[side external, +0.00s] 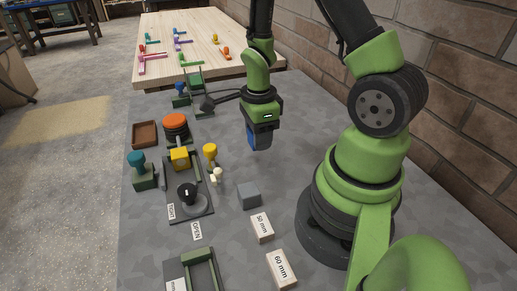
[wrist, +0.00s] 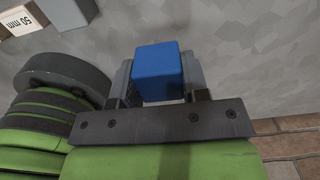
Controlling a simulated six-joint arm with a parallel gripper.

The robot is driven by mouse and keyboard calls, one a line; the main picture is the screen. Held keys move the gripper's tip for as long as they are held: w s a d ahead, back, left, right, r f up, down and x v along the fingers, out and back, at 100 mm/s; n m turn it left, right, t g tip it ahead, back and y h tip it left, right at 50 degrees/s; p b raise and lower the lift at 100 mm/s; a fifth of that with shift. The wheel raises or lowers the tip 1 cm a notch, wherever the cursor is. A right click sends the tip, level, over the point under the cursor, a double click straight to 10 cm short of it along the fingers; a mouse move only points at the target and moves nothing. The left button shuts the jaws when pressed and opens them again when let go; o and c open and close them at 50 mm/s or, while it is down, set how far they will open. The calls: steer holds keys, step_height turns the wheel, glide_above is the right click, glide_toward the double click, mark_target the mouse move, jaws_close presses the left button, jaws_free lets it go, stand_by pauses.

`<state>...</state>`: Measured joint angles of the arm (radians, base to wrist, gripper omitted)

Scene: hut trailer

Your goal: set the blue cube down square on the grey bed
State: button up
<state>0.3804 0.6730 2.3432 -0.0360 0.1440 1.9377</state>
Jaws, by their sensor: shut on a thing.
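The blue cube (wrist: 158,72) sits between the fingers of my gripper (wrist: 155,80) in the wrist view, with one face towards the camera. In the side view my gripper (side external: 262,138) points down above the grey table, right of the fixtures, and a blue part of the cube (side external: 251,139) shows at its fingers. The cube appears clear of the table. A dark grey bed (side external: 203,207) with a black knob (side external: 187,194), a yellow block (side external: 180,158) and labels TIGHT and OPEN lies left of and nearer the camera than my gripper. I cannot tell for sure that it is the task's bed.
A grey cube (side external: 249,195) and blocks marked 50 mm (side external: 262,228) and 60 mm (side external: 281,269) stand in front. Yellow (side external: 210,152) and cream pieces stand beside the bed. An orange-topped round thing (side external: 175,123) and brown tray (side external: 145,134) are behind. A brick wall runs right.

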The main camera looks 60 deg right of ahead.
step_height(320, 180, up, 2)
steer(key=shift+r, duration=0.2)
steer(key=shift+w+r, duration=0.1)
steer(key=shift+r, duration=0.2)
steer(key=shift+w+a+r+n, duration=0.15)
steer(key=shift+a+r+n, duration=0.1)
steer(key=shift+n, duration=0.45)
steer(key=w+a+r+n, duration=0.3)
steer(key=a+r+n, duration=0.1)
steer(key=n, duration=0.8)
steer(key=w+a+r+n, duration=0.3)
steer(key=a+n, duration=0.1)
steer(key=n, duration=3.6)
glide_above(185, 179)
step_height(185, 179, down, 7)
steer(key=shift+n, duration=0.3)
step_height(185, 179, down, 10)
steer(key=shift+r, duration=0.25)
